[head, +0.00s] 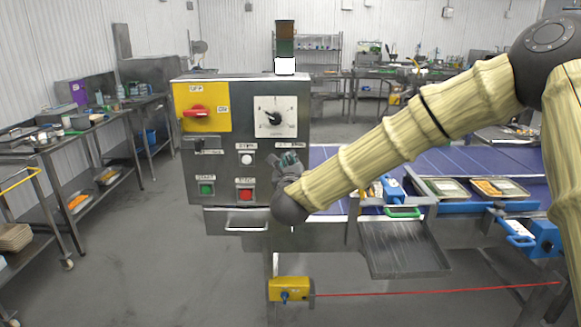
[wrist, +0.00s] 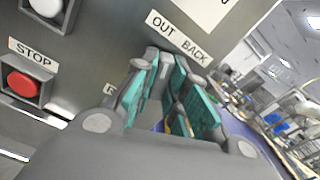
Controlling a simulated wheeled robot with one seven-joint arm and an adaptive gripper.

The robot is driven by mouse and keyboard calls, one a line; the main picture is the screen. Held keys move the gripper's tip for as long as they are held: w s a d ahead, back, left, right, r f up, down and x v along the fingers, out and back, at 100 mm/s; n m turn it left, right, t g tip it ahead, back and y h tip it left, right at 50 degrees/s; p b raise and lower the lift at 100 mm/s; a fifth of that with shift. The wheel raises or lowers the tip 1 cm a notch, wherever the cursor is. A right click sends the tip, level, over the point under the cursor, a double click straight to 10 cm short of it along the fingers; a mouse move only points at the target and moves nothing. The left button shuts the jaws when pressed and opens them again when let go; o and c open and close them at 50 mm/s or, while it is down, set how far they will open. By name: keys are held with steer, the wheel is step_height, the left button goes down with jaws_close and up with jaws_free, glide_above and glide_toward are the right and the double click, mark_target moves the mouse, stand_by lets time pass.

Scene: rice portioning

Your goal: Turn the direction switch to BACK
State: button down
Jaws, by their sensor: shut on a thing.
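The grey control panel (head: 222,150) stands at the left centre in the head view. In the wrist view a label (wrist: 178,38) reading OUT and BACK is on the panel just above my fingertips. My gripper (wrist: 172,90) has teal finger pads and is shut on the direction switch below that label. The fingers hide the switch, so I cannot tell which way it points. In the head view my gripper (head: 287,160) is at the panel's lower right, partly covered by my wrist.
A red STOP button (wrist: 24,84) sits left of my fingers, and a white button (wrist: 46,6) is above it. The panel also carries a red rotary switch (head: 197,111), a dial (head: 275,117) and a green START button (head: 206,189). A blue conveyor (head: 455,162) lies to the right.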

steer(key=shift+f+m+b, duration=0.2)
steer(key=shift+m+b, duration=1)
steer(key=shift+b, duration=1)
steer(key=shift+r+m+b, duration=0.15)
steer(key=shift+m+b, duration=0.25)
steer(key=shift+b, duration=0.2)
steer(key=shift+m+b, duration=0.8)
steer(key=shift+b, duration=0.75)
steer(key=shift+m+b, duration=0.8)
steer(key=shift+b, duration=0.55)
steer(key=shift+m+b, duration=0.5)
steer(key=shift+b, duration=0.5)
steer(key=shift+m+b, duration=1.7)
steer(key=shift+b, duration=1.3)
steer(key=shift+c, duration=2)
jaws_free()
